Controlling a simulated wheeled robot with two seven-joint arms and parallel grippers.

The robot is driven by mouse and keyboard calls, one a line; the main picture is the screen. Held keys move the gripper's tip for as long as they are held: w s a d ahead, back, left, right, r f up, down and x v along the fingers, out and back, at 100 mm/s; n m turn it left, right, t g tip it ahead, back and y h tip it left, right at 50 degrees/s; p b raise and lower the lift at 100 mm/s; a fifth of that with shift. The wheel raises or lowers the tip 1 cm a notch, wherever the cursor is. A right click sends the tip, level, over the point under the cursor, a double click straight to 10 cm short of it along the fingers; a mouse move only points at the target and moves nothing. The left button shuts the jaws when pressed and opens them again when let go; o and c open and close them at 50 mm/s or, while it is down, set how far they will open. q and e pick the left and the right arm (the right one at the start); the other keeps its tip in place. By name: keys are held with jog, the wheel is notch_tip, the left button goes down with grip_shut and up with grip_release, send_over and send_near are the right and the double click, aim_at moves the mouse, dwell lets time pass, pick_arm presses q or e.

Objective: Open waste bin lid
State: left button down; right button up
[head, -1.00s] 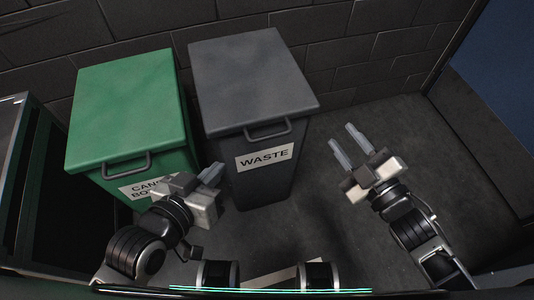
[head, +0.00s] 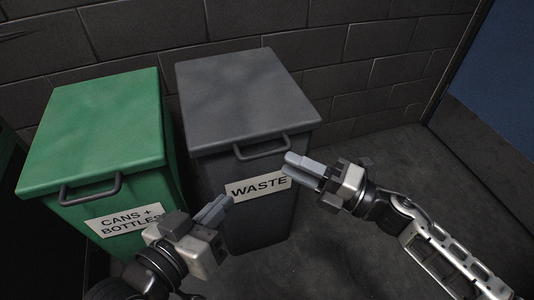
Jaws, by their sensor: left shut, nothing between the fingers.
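The grey waste bin (head: 262,228) stands against the back wall with its lid (head: 243,97) closed. A dark bar handle (head: 262,150) is on the lid's front edge. A white WASTE label (head: 258,186) is on its front. My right gripper (head: 290,164) points left in front of the bin, just below and right of the handle, partly over the label's right end. Its fingers look close together, and I cannot tell whether they are fully shut. My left gripper (head: 222,206) is shut and empty, in front of the bin's lower left, below the label.
A green cans and bottles bin (head: 102,125), lid closed, stands directly left of the waste bin. A brick wall (head: 340,45) is behind both. Dark floor (head: 385,165) is clear to the right, with a blue panel (head: 505,80) at far right.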

aim_at(267, 152)
jog(key=x, duration=0.6)
jog(key=shift+w+a, duration=0.1)
jog(key=shift+a, duration=0.1)
jog(key=shift+r, duration=0.1)
grip_shut()
